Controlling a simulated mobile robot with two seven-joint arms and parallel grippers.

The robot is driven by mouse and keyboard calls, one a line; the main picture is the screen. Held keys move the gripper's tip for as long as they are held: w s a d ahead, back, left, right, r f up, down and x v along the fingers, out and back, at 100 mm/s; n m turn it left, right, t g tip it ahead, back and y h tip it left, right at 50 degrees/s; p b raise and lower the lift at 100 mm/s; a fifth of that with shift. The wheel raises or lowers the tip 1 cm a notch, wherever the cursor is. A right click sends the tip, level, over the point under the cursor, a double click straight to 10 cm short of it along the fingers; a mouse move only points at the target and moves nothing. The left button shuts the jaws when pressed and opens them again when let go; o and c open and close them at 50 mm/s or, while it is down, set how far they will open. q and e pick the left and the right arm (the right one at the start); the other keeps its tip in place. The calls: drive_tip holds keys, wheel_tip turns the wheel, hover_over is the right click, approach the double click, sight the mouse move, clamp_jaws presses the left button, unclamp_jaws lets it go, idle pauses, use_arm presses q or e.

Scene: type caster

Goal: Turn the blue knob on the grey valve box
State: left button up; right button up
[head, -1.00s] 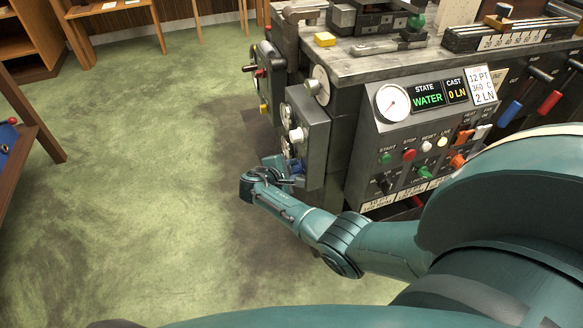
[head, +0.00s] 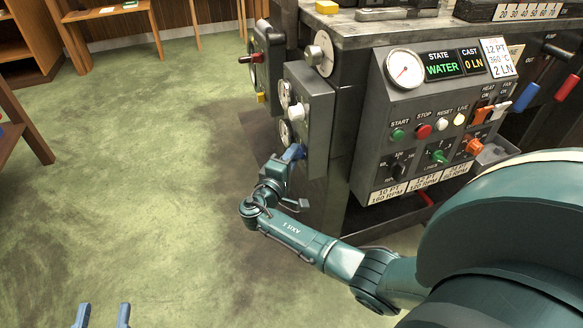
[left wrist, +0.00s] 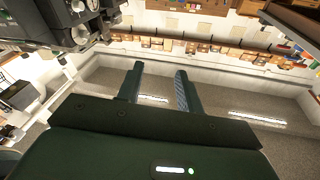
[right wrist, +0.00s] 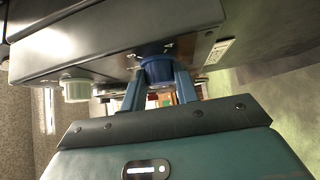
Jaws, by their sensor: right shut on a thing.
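The grey valve box (head: 319,122) is at the machine's left end in the head view. Its blue knob (head: 293,153) is low on the side, partly hidden by my right gripper (head: 284,163). In the right wrist view the blue knob (right wrist: 158,68) projects from the valve box (right wrist: 110,45), and the fingers of my right gripper (right wrist: 158,82) lie on both sides of it, shut on it. My left gripper (head: 102,312) shows at the bottom left of the head view. In the left wrist view it (left wrist: 159,70) is open and empty, far from the box.
A white knob (head: 297,112) sits above the blue one on the same box; it also shows in the right wrist view (right wrist: 76,90). The control panel (head: 375,150) with a gauge and buttons stands to the right. The green floor (head: 160,180) to the left is clear.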

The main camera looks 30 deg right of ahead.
use_arm(q)
drive_tip(key=shift+w+d+b, duration=0.1)
drive_tip(key=shift+w+b, duration=0.05)
drive_tip(key=shift+b, duration=0.25)
use_arm(e)
drive_tip(key=shift+m, duration=0.3)
drive_tip(key=o, duration=1)
drive_tip(key=shift+c, duration=0.2)
drive_tip(key=shift+f, duration=0.1)
